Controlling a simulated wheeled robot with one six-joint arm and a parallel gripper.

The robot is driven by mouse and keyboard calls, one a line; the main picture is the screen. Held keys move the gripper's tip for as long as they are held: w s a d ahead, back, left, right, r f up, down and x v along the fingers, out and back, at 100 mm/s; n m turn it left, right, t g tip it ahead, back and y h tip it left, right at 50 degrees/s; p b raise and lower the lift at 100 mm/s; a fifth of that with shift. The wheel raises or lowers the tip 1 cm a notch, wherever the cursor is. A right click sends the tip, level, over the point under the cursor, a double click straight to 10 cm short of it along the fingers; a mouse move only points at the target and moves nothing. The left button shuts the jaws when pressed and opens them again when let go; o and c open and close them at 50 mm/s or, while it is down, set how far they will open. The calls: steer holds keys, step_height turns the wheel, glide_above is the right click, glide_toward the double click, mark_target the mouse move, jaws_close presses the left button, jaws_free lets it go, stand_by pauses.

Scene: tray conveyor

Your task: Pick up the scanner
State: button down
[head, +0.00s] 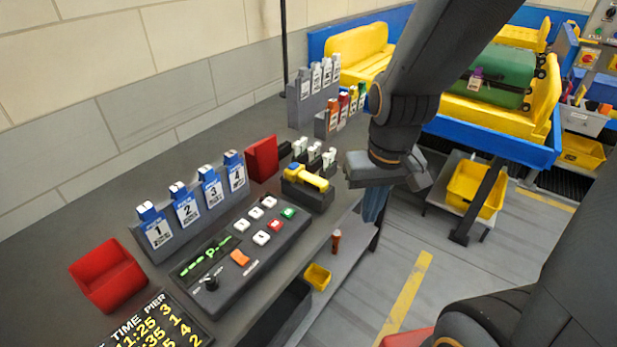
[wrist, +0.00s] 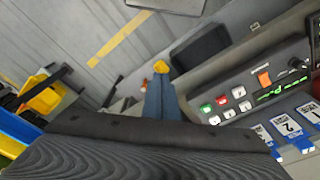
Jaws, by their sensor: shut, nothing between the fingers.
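The scanner (head: 308,177), yellow with a dark blue end, lies in a black cradle (head: 307,195) on the grey desk in the head view. I cannot make it out in the wrist view, where my wrist covers the lower part. My gripper (head: 373,218) points down to the right of the scanner, apart from it, by the desk's right edge. Its blue-grey fingers are together and empty. They also show in the wrist view (wrist: 160,80).
A button panel (head: 242,240), numbered tag holders (head: 185,212), a red bin (head: 107,276) and a red block (head: 262,157) stand on the desk. Tag racks (head: 316,92) stand behind. A green suitcase (head: 503,75) lies on a yellow tray. Floor shows right of the desk.

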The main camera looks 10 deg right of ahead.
mark_target(310, 176)
stand_by(0.3)
